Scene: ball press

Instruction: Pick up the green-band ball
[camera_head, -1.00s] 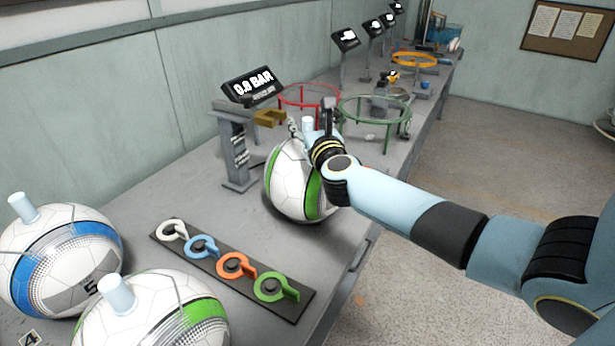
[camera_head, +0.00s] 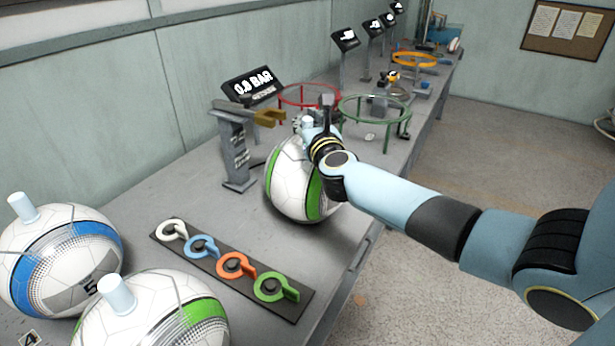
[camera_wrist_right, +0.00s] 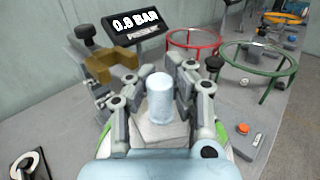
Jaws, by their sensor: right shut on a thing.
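A white ball with green bands (camera_head: 290,188) is on the grey workbench, below the end of my right arm. My right gripper (camera_head: 309,128) is at its top, shut on the pale blue peg that stands up from the ball. In the right wrist view the peg (camera_wrist_right: 160,98) stands between the fingers of the gripper (camera_wrist_right: 158,88), with part of the white ball (camera_wrist_right: 158,134) below it. My wrist hides the ball's upper right side in the head view. A second green-band ball (camera_head: 150,318) sits at the front left. My left gripper is not in view.
A blue-band ball (camera_head: 60,250) sits at the left. A strip with coloured ring tags (camera_head: 200,265) lies in front of the held ball. A grey press post with a brass fork (camera_head: 235,150) stands close left. Red (camera_head: 308,95) and green (camera_head: 375,108) ring stands are behind.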

